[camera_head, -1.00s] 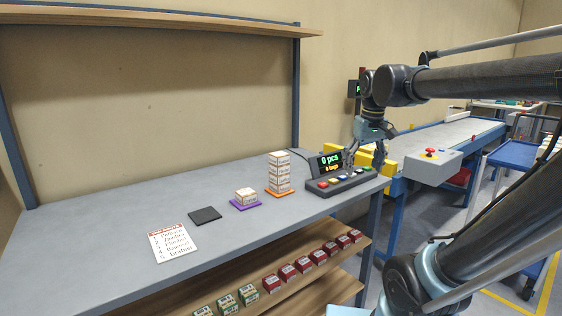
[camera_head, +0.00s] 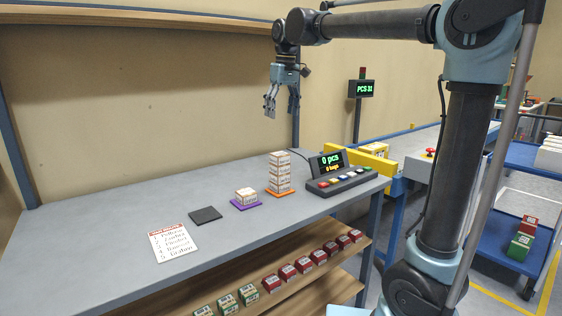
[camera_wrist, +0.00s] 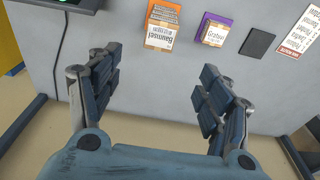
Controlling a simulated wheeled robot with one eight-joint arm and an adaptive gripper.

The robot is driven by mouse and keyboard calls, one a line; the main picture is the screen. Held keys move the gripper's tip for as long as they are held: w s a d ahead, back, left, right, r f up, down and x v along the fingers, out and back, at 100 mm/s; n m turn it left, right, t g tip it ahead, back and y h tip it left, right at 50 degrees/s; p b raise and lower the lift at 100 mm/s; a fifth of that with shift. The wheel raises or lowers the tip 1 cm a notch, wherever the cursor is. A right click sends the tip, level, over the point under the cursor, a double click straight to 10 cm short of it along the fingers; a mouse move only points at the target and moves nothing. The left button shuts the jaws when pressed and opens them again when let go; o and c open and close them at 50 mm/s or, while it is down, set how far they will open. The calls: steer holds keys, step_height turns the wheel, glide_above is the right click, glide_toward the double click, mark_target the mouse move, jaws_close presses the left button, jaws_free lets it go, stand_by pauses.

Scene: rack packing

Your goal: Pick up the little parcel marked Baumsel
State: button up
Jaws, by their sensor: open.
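The parcel marked Baumsel (camera_wrist: 159,35) is the top one of a stack, its label readable in the wrist view. In the head view it is the top box (camera_head: 279,157) of the upright stack on an orange mat (camera_head: 279,194). A single parcel that seems to read Graben (camera_wrist: 213,35) lies on a purple mat (camera_head: 246,205) to the left of the stack in the head view. My gripper (camera_head: 281,112) is open and empty, pointing down, raised clear above the stack. In the wrist view its fingers (camera_wrist: 160,72) are spread wide, with the Baumsel parcel beyond them.
A black pad (camera_head: 205,214) and a printed list (camera_head: 173,242) lie left on the grey table (camera_head: 110,215). A button console (camera_head: 345,181) with a lit display stands right of the stack. Red and green boxes line the shelf below. An upper shelf (camera_head: 150,25) runs along the wall.

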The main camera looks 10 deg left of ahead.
glide_above(280, 154)
step_height(280, 154, down, 11)
steer(key=shift+w+r, duration=0.15)
steer(key=shift+r, duration=0.05)
steer(key=shift+w+a+f, duration=0.1)
steer(key=shift+f, duration=2.85)
steer(key=shift+c, duration=0.3)
steer(key=c, duration=1.1)
